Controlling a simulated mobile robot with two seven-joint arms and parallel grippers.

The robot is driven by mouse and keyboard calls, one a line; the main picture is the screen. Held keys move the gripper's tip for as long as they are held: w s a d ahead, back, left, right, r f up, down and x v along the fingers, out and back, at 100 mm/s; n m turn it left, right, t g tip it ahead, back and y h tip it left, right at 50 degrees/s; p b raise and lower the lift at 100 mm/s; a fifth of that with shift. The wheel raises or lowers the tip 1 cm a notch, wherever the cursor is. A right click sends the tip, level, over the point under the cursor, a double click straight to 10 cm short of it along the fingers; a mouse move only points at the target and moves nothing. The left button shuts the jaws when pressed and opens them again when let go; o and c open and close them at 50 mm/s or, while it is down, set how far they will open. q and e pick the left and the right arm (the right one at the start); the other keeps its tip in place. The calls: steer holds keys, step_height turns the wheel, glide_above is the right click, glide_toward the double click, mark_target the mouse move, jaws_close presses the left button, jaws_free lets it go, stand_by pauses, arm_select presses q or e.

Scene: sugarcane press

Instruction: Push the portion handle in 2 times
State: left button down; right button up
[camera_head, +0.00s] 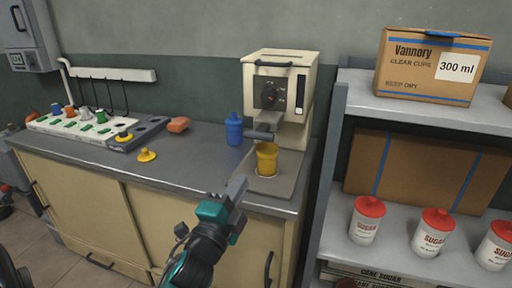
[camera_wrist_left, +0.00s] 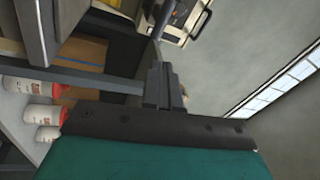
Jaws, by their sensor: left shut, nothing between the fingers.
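The cream press machine (camera_head: 280,90) stands at the back right of the counter, with a dark dial on its front. A dark horizontal handle (camera_head: 258,134) sticks out below the dial, beside a blue bottle (camera_head: 234,129). A yellow cup (camera_head: 266,158) stands under the machine's outlet. My left gripper (camera_head: 236,188) is shut and empty, in front of and below the cup, apart from it and from the handle. In the left wrist view the shut fingers (camera_wrist_left: 165,88) point up toward part of the machine (camera_wrist_left: 180,18). My right gripper is not in view.
The counter (camera_head: 200,170) has free room left of the machine. A yellow knob piece (camera_head: 146,155), an orange piece (camera_head: 178,124) and a panel of coloured knobs (camera_head: 75,125) lie to the left. A shelf (camera_head: 390,110) with sugar jars (camera_head: 364,220) and a box (camera_head: 432,65) stands close on the right.

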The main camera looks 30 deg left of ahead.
mark_target(258, 139)
arm_select(q)
steer(key=shift+s+a+f+m+g+y, duration=0.2)
steer(key=shift+s+a+m+g+y, duration=0.25)
steer(key=shift+m, duration=0.45)
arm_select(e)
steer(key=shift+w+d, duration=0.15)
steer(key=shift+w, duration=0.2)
arm_select(q)
steer(key=shift+w+a, duration=0.1)
steer(key=shift+w, duration=0.05)
steer(key=x, duration=0.9)
steer(key=p+x, duration=0.1)
steer(key=x, duration=0.3)
steer(key=shift+w+r, duration=0.3)
steer(key=shift+w, duration=0.15)
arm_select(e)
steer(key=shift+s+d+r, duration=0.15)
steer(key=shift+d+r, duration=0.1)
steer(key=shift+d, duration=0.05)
arm_select(q)
steer(key=shift+w+a, duration=0.1)
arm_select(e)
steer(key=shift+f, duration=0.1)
